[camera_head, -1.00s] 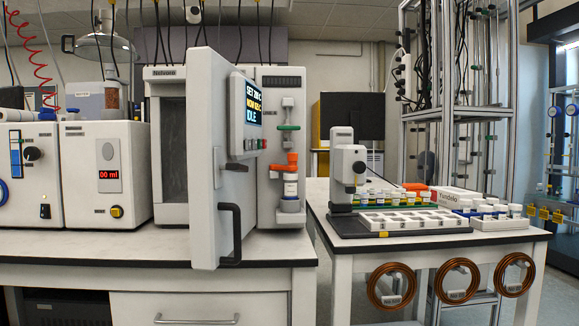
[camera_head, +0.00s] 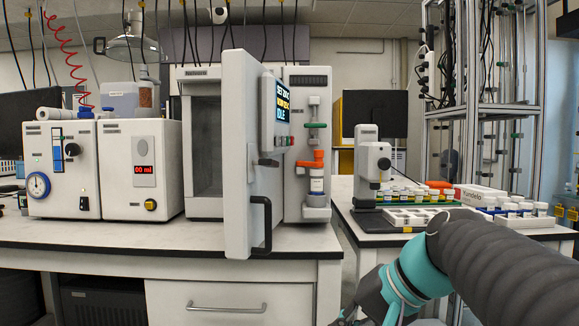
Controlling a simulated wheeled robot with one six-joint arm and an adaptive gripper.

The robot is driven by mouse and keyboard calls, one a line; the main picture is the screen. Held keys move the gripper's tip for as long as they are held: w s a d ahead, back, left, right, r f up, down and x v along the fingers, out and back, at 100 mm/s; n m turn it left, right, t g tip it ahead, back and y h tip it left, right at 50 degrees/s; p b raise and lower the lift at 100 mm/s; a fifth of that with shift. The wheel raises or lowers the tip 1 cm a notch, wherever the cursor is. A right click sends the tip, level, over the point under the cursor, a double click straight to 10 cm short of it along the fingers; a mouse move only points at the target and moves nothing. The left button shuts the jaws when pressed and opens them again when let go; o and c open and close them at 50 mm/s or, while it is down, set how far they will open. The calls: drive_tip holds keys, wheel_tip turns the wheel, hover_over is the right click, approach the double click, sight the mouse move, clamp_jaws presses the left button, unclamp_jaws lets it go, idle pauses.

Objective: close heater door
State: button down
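The heater (camera_head: 203,73) is a white box on the bench with a dark open chamber (camera_head: 207,135). Its thick white door (camera_head: 237,140) stands wide open, swung out toward me past the bench's front edge. The door carries a display (camera_head: 282,100) reading IDLE and a black bar handle (camera_head: 262,225) low on its outer side. My arm comes in from the lower right. My gripper (camera_head: 350,318) is only partly in view at the bottom edge, below and right of the handle and apart from it. Its fingertips are cut off by the frame, so its opening is unclear.
White instruments (camera_head: 142,170) stand left of the heater. A module with an orange valve (camera_head: 311,162) stands right of the door. A side table holds a microscope-like device (camera_head: 368,165), a white tray (camera_head: 408,218) and several vials. A drawer handle (camera_head: 226,308) is under the bench.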

drive_tip(key=w+d+r+n+y, duration=0.15)
drive_tip(key=w+r+y, duration=0.25)
drive_tip(key=r, duration=0.4)
drive_tip(key=w+d+r+y, duration=0.25)
drive_tip(key=w+r, duration=0.25)
drive_tip(key=r, duration=0.3)
drive_tip(key=w+d+r+y, duration=0.2)
drive_tip(key=w+r+y, duration=0.2)
drive_tip(key=r, duration=0.4)
approach(268, 153)
drive_tip(key=s+a+f, duration=0.1)
drive_tip(key=s+a, duration=0.3)
drive_tip(key=a, duration=0.2)
drive_tip(key=shift+w+d, duration=0.1)
drive_tip(key=shift+d, duration=0.1)
